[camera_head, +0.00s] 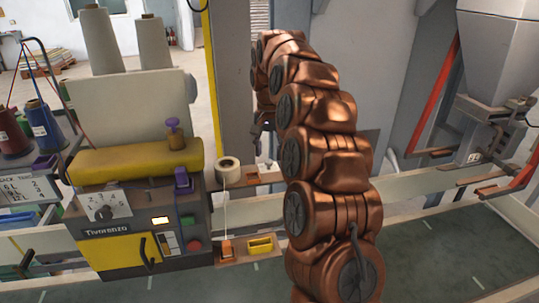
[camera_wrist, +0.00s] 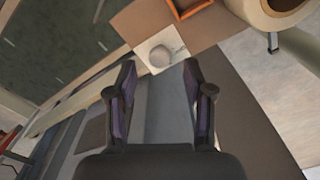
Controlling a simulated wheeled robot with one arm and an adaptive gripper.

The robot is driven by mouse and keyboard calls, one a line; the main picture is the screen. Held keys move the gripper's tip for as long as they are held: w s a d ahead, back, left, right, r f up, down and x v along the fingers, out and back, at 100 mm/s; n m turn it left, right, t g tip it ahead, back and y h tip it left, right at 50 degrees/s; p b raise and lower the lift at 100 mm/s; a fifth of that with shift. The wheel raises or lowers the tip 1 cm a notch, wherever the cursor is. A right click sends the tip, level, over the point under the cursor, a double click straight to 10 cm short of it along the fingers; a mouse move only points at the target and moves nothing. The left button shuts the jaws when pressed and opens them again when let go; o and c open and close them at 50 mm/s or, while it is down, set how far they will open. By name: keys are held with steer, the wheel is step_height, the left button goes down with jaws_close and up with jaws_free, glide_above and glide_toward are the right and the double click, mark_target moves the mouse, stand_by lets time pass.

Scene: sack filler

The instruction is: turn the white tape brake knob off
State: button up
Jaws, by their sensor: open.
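The white tape brake knob (camera_wrist: 161,56) is a small round knob on a pale square plate (camera_wrist: 147,58), with a short line mark beside it. The plate sits at the edge of a brown bracket (camera_wrist: 158,25). In the head view the pale plate (camera_head: 268,167) shows small, right of the white tape roll (camera_head: 229,170); the knob's setting is too small to tell there. My gripper (camera_wrist: 161,70) is open and empty, its two dark fingers pointing at the knob, which appears between and beyond the tips. In the head view my arm mostly hides the gripper.
The tape roll also shows at the wrist view's upper right (camera_wrist: 280,10), close beside an orange-edged holder (camera_wrist: 190,6). The yellow and grey sewing machine (camera_head: 137,165) stands left of the bracket. A hopper with red handles (camera_head: 490,60) stands at right.

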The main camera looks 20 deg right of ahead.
mark_target(269, 165)
steer(key=shift+f, duration=1.15)
jaws_close()
